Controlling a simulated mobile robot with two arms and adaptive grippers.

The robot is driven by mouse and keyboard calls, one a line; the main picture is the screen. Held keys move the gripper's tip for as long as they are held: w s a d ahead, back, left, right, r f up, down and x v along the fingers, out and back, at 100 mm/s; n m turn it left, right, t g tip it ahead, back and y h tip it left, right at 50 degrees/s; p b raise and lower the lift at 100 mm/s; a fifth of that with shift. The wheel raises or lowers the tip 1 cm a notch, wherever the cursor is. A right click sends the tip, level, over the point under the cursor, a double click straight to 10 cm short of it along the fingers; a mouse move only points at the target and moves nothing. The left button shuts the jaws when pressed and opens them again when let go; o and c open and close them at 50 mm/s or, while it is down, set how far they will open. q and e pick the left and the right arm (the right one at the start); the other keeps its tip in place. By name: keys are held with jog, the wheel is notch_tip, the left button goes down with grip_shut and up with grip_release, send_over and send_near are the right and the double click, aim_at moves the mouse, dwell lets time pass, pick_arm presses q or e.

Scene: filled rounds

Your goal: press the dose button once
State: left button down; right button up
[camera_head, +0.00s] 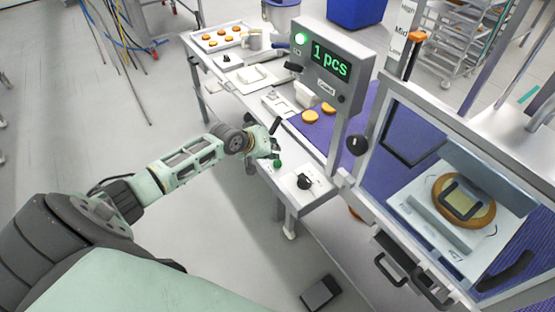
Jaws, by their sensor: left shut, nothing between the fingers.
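My left gripper (274,141) reaches in from the left, over the near left edge of the long table. It is shut and empty. A small green round button (278,164) shows just below the gripper at the table edge. I cannot tell whether the gripper touches it, and no label on it is readable. A grey display box (336,84) on a post stands above the table. It reads "1 pcs" in green, and a green lamp (301,39) glows at its top left. My right gripper is not in view.
A black knob (304,182) sits on the table's near corner. Filled rounds (310,117) lie on the purple belt (318,130). A framed machine (455,130) with a round inside stands at right. A tray of rounds (217,46) is at the far end. The floor at left is mostly clear.

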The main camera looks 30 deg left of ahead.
pick_arm(q)
jog(key=shift+r, duration=0.1)
notch_tip(320, 180, up, 3)
jog(key=p, duration=0.3)
jog(key=shift+r, duration=0.95)
